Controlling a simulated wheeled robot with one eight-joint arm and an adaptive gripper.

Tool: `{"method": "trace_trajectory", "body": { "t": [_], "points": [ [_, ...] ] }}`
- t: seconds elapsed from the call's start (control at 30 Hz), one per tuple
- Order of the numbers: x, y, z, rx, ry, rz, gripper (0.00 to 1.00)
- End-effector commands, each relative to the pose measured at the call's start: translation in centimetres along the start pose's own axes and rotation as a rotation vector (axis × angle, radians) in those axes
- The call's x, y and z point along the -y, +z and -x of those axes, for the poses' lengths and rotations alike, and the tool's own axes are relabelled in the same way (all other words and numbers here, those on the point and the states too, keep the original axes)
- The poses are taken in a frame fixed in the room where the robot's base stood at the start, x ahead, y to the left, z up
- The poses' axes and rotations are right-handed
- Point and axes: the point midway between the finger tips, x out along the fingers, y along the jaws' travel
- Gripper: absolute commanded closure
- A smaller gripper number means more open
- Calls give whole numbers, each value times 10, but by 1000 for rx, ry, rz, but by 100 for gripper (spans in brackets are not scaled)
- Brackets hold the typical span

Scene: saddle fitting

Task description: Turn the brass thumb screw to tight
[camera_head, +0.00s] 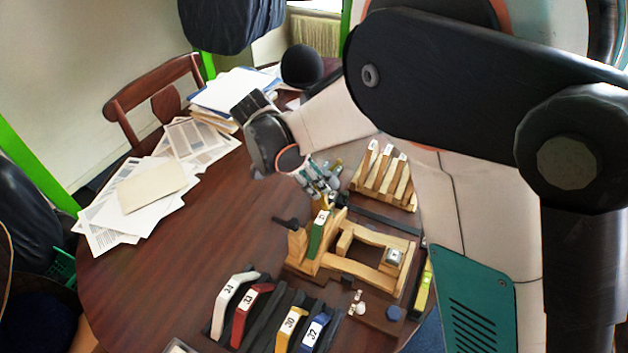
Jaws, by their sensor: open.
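A wooden saddle fixture (365,272) stands on the table, with a green labelled piece (316,240) upright at its left end. My gripper (323,193) comes down from the upper left, over the fixture's back left corner. Its fingers are apart. A small yellowish part (327,201) shows at the fingertips and may be the brass thumb screw. The fingers hide most of it, and I cannot tell whether they touch it. A dark handle (285,222) sticks out from the fixture's left side.
Numbered white, red, yellow and blue pieces (238,300) stand in a dark rack in front. A slotted wooden block (385,178) is behind the fixture. A yellow level (423,287) lies to the right. Papers (150,190) cover the table's left edge. The table's middle left is clear.

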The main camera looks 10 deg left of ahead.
Motion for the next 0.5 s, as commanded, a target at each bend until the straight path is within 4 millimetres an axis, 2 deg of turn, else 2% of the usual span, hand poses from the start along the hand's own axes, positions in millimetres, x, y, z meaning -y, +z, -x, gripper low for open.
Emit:
{"method": "trace_trajectory", "body": {
  "t": [0.5],
  "points": [
    [0, 1, 93, 0, 0, 1, 59]
  ]
}}
